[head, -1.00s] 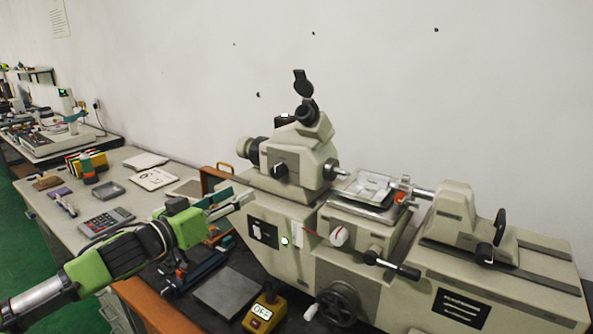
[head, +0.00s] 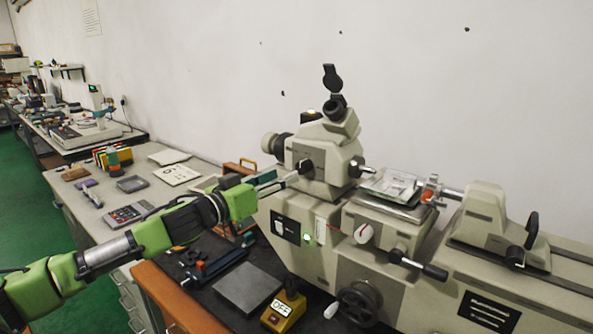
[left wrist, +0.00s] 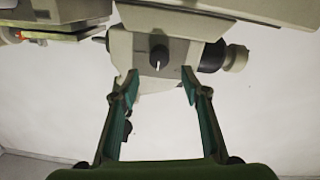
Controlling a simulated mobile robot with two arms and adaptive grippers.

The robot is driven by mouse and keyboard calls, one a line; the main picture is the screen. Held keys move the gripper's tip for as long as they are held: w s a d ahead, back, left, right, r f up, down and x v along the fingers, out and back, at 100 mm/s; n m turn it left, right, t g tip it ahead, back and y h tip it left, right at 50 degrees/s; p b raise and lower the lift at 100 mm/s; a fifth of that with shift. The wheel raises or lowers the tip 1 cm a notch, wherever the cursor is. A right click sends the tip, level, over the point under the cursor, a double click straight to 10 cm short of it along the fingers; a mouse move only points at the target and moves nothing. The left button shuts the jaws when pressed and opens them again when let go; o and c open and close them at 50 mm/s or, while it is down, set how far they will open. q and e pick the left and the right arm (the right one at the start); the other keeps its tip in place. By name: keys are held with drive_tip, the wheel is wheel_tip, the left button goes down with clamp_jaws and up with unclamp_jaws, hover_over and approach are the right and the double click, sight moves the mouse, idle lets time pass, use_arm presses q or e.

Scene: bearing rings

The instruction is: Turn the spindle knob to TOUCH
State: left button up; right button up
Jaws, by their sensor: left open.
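A black knob (head: 305,167) with a pale pointer line sits on the front of the cream microscope head of the measuring machine (head: 320,155). In the left wrist view the same knob (left wrist: 159,57) lies ahead, between my fingertips in the picture, its line along the picture's vertical. My left gripper (head: 278,181) is open and empty, pointing at the knob from the left; it also shows in the left wrist view (left wrist: 160,85). I see no contact with the knob. A second, pale knob with a red mark (head: 363,233) is lower on the machine. No TOUCH label is readable. My right gripper is not in view.
A small green lamp (head: 308,238) shows on the machine's front. A yellow box marked OFF (head: 284,308) and a grey plate (head: 247,287) lie below my arm. A handwheel (head: 359,304) and a black-tipped lever (head: 425,267) stick out at the front.

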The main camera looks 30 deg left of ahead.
sight(300, 167)
use_arm(q)
drive_tip(key=shift+w+r+p, duration=0.25)
drive_tip(key=shift+w+p, duration=0.35)
drive_tip(key=shift+w, duration=0.65)
drive_tip(key=shift+w+d+p, duration=0.3)
drive_tip(key=shift+w+p, duration=0.25)
drive_tip(key=shift+w, duration=0.35)
drive_tip(key=shift+w+p, duration=0.3)
drive_tip(key=shift+w, duration=0.1)
drive_tip(key=shift+w+d+f+p, duration=0.1)
drive_tip(key=shift+w+p, duration=0.1)
drive_tip(key=shift+w, duration=0.25)
drive_tip(key=shift+w+d+f+p, duration=0.1)
drive_tip(key=shift+w+p, duration=0.1)
drive_tip(key=shift+w, duration=0.2)
drive_tip(key=c, duration=1.1)
